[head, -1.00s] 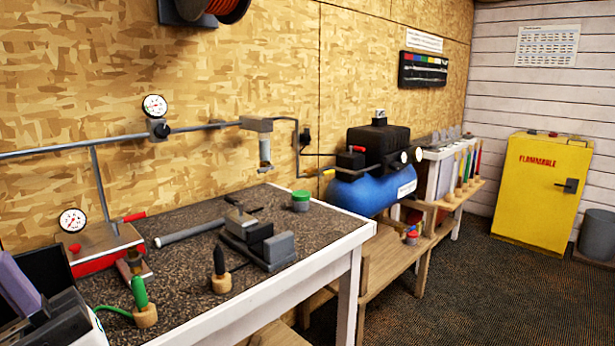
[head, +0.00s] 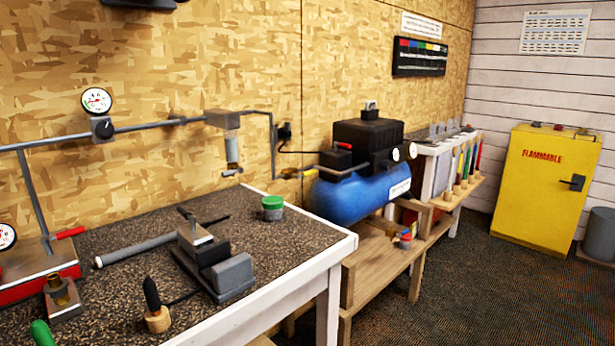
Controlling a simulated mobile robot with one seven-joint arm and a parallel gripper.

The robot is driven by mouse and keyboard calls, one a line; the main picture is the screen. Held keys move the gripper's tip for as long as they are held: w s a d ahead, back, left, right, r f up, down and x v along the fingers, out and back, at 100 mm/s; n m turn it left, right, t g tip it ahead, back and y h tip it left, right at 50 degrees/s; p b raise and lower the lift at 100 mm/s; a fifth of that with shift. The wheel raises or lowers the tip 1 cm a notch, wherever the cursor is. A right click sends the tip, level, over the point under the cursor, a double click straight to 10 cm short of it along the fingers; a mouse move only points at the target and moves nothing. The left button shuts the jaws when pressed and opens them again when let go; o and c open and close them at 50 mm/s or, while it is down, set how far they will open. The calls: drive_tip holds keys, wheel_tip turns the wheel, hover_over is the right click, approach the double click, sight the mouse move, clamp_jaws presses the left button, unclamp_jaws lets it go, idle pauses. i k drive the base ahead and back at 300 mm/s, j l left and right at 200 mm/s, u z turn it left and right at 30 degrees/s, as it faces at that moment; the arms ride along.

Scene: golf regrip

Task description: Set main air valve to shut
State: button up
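A small yellow lever (head: 308,170) sits on the thin air line between the wall pipe and the blue compressor tank (head: 362,196). It looks like a valve handle, but it is too small to tell its setting, and no label shows that it is the main air valve. The grey air pipe (head: 160,124) runs along the wall, with a round gauge (head: 97,100) and a dark knob (head: 103,127) on it. A red lever (head: 68,233) stands by the red box at the left. My gripper is not in view.
The speckled workbench (head: 110,215) with a white edge fills the lower left and holds a vise (head: 213,262), a dark-handled tool (head: 153,297) and a green-lidded jar (head: 272,206). A wooden low bench (head: 385,265) carries the compressor. Dark floor (head: 455,290) is clear at the right, before the yellow cabinet (head: 545,185).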

sight(314, 171)
drive_tip(key=i+l+z, duration=0.65)
drive_tip(key=i, duration=0.2)
drive_tip(key=i+l+z, duration=0.3)
drive_tip(key=i, duration=0.2)
drive_tip(key=i+z, duration=0.3)
drive_tip(key=i, duration=0.2)
drive_tip(key=i+u, duration=0.45)
drive_tip(key=i+l+u, duration=0.1)
drive_tip(key=i+u, duration=0.35)
drive_tip(key=i+j+u, duration=0.1)
drive_tip(key=i+u, duration=0.15)
drive_tip(key=u, duration=0.15)
drive_tip(key=i+u, duration=0.25)
drive_tip(key=u, duration=0.15)
